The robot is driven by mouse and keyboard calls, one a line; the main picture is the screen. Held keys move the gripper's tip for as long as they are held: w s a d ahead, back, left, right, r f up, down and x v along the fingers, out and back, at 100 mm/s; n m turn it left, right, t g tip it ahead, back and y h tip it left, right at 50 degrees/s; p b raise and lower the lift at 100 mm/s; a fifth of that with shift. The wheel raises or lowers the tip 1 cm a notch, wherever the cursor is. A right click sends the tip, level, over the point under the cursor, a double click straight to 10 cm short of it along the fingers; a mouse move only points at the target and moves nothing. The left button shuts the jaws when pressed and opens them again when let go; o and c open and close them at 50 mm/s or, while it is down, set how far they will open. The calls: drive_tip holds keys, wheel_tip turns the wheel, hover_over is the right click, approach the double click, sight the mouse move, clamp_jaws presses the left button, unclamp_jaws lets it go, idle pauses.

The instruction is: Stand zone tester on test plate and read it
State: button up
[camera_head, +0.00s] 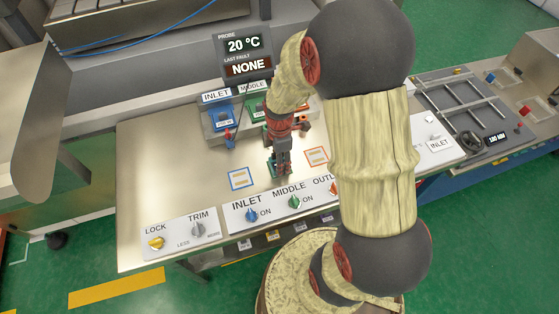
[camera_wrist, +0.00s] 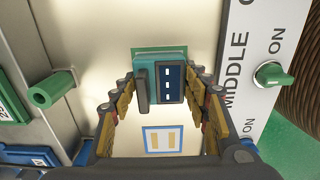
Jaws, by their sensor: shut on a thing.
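My gripper (camera_head: 281,170) points down at the table and its fingers are shut on a teal zone tester (camera_wrist: 144,84) with a dark panel and white marks. In the wrist view the tester sits between the fingertips (camera_wrist: 162,90). In the head view only a bit of its green body (camera_head: 271,167) shows. A green-edged test plate (camera_wrist: 197,48) lies under or just beyond the tester, mostly hidden. I cannot tell whether the tester touches it. A blue-edged plate (camera_head: 240,179) and an orange-edged plate (camera_head: 317,156) lie bare on either side.
A blue INLET holder (camera_head: 222,117) and a green MIDDLE holder (camera_head: 257,110) stand behind. Along the front edge is a panel with INLET (camera_head: 251,215) and MIDDLE (camera_head: 294,202) knobs, both beside "ON". The table's left is clear.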

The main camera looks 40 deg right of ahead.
drive_tip(key=shift+f, duration=0.15)
drive_tip(key=o, duration=1.3)
drive_tip(key=shift+o, duration=0.5)
wheel_tip(320, 180, up, 12)
drive_tip(key=p, duration=0.2)
drive_tip(key=s+a+r+m+t, duration=0.2)
drive_tip(key=s+a+r+m, duration=0.4)
drive_tip(key=r, duration=0.3)
drive_tip(key=s+a+r+m+t, duration=0.3)
drive_tip(key=s+a+r+m, duration=0.3)
drive_tip(key=r+m, duration=0.2)
wheel_tip(320, 180, up, 2)
drive_tip(key=shift+s+r+m+t, duration=0.1)
drive_tip(key=shift+s+m+t, duration=0.05)
drive_tip(key=shift+m+t, duration=0.2)
